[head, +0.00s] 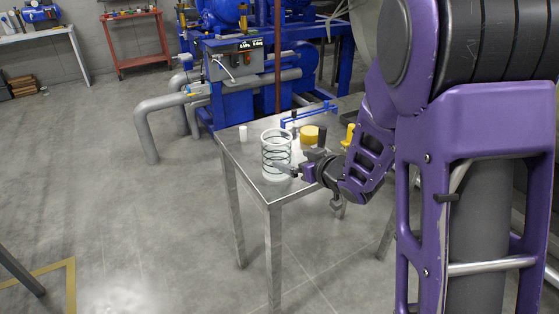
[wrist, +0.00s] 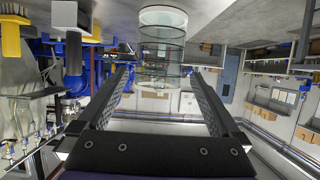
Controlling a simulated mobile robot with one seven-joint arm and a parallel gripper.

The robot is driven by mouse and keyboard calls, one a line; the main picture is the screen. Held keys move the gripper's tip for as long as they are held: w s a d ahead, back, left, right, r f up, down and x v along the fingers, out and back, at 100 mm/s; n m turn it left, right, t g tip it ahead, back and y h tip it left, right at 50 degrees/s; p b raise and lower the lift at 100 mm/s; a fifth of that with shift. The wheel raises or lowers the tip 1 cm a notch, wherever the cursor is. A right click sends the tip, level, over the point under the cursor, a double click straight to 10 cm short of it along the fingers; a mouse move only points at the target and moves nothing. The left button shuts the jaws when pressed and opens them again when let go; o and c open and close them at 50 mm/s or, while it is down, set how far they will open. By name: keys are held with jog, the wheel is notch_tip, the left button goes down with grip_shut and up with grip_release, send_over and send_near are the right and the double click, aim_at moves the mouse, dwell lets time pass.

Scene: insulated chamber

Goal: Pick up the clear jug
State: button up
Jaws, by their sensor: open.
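The clear jug (head: 277,155) stands upright on a metal table (head: 240,160), near its left front corner. It is a transparent cylinder with dark rings and a pale rim. My gripper (head: 287,170) is beside it, low on its right front side, with the near finger overlapping it in the head view. In the wrist view, which is upside down, the jug (wrist: 162,40) lies straight ahead, centred between the tips of my open gripper (wrist: 160,75). Nothing is held. I cannot tell how far the fingertips reach along the jug's sides.
A white cylinder (head: 243,132) stands left of the jug. A yellow round object (head: 309,133), a dark upright object (head: 322,138) and a yellow-handled brush (head: 350,134) stand to the right. A blue frame (head: 308,115) and blue machinery (head: 236,105) are behind. The floor left of the table is clear.

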aim_at(281, 160)
jog(key=shift+b+x, duration=0.3)
jog(key=shift+x, duration=2.5)
jog(key=shift+s, duration=0.1)
jog(key=shift+c, duration=0.2)
jog(key=c, duration=1)
